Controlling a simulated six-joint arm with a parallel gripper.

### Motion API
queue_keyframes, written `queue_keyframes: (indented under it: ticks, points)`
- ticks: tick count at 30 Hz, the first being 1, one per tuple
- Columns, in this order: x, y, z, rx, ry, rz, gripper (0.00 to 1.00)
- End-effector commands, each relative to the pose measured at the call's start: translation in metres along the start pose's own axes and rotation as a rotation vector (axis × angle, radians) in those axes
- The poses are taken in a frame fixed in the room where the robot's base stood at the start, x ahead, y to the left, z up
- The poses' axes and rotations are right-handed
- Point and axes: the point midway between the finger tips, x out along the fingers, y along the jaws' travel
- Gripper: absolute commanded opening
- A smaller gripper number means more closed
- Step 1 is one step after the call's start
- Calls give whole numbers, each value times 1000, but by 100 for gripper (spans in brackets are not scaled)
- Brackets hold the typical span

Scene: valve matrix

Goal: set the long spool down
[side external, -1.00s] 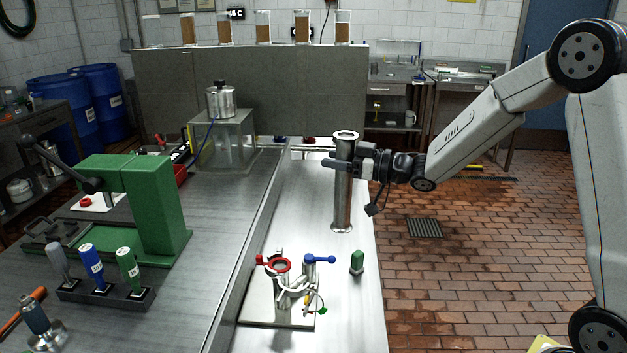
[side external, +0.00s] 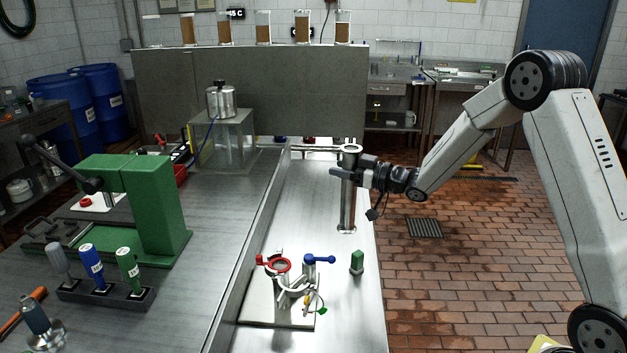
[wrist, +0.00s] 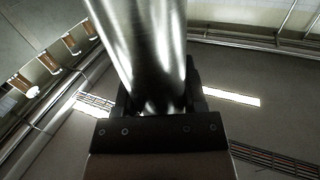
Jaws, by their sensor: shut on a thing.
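The long spool (side external: 347,205) is a shiny metal tube with a flanged top and bottom. It stands close to upright over the right side of the steel bench in the side external view. My gripper (side external: 347,173) is shut on its upper part, coming from the right. I cannot tell whether the bottom flange touches the bench. In the wrist view the spool (wrist: 140,50) fills the space between the dark fingers (wrist: 158,103), and its ends are out of sight.
Nearer the camera, a valve assembly with red and blue handles (side external: 290,278) stands on a plate (side external: 262,310). A green-capped piece (side external: 357,262) stands to its right. A raised metal divider (side external: 250,245) runs along the left. The bench strip (side external: 300,205) left of the spool is clear.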

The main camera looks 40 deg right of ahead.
Motion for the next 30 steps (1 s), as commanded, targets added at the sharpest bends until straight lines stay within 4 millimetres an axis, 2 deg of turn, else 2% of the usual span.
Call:
queue_keyframes:
  ticks: [17,30]
  points:
    - [62,35,31,-1,2,-1,0]
    - [93,53,74,0,2,0,0]
